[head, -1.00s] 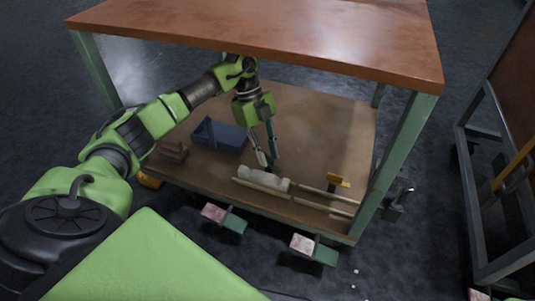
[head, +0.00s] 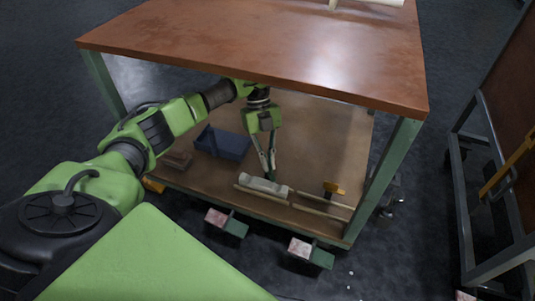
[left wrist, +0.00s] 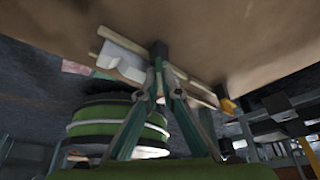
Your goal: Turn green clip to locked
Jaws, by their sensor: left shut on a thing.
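My left gripper (head: 269,169) reaches down under the tabletop to the lower shelf, its fingers close together at the pale glass fitting. In the left wrist view its fingertips (left wrist: 158,70) meet at a small dark green piece, which looks like the green clip (left wrist: 158,49). The fingers mostly hide the clip in the head view, and I cannot tell its turn position. The pale fitting (head: 262,185) lies along the shelf's front edge, and also shows in the left wrist view (left wrist: 120,60).
The tabletop (head: 260,50) is close above the arm. A green table leg (head: 383,185) stands at the right.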

